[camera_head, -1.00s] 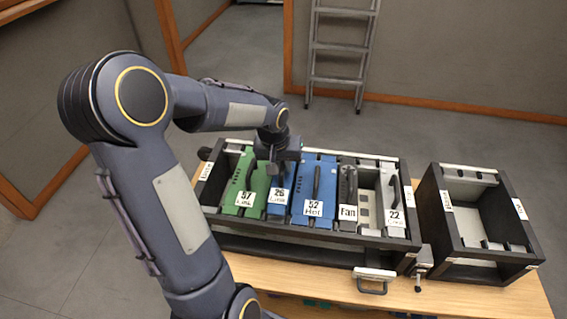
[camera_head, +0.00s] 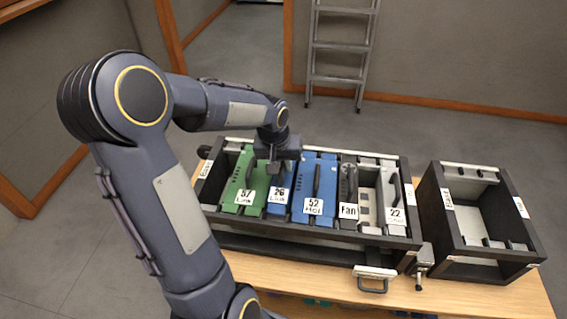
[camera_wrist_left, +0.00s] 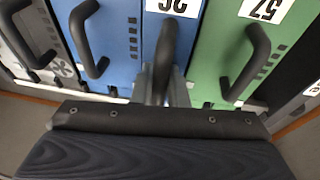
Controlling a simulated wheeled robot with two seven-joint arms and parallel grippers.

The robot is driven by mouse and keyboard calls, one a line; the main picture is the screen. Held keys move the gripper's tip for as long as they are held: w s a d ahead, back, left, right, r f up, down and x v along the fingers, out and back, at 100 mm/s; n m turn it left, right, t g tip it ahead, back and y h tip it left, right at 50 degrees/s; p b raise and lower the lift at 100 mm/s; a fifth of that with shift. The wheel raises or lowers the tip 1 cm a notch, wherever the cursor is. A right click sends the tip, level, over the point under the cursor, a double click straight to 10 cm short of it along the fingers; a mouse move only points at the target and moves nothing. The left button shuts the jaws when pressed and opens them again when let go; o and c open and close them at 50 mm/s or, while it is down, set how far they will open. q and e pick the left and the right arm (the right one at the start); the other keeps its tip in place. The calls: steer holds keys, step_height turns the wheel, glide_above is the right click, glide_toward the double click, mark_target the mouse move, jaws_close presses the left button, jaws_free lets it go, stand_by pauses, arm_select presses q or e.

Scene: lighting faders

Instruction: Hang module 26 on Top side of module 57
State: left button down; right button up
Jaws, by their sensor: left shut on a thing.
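Module 26 (camera_head: 280,183) is a narrow blue module in the long rack, between green module 57 (camera_head: 245,182) on its left and wider blue module 52 (camera_head: 316,186) on its right. My left gripper (camera_head: 275,166) is over module 26, its fingers partly hidden by the wrist in the head view. In the left wrist view the gripper (camera_wrist_left: 162,86) is shut on the black handle (camera_wrist_left: 166,48) of module 26. Module 57 (camera_wrist_left: 225,60) stands beside it there with its own handle free. My right gripper is not in view.
The rack (camera_head: 290,234) also holds the Fan module (camera_head: 348,190) and module 22 (camera_head: 392,195), with an open gap between them. A second, smaller rack (camera_head: 484,252) on the right is empty. Both stand on a wooden table (camera_head: 330,278); a clamp-like part sits between them.

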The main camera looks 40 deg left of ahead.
arm_select(q)
steer(key=shift+f+b, duration=1.15)
steer(key=shift+f, duration=0.1)
steer(key=c, duration=1.3)
jaws_free()
steer(key=shift+c, duration=0.2)
steer(key=p+v, duration=0.1)
steer(key=v, duration=0.6)
steer(key=shift+s+r, duration=0.1)
steer(key=shift+r, duration=0.15)
step_height(320, 180, up, 7)
steer(key=p, duration=0.5)
steer(key=shift+p, duration=0.35)
steer(key=shift+r, duration=0.1)
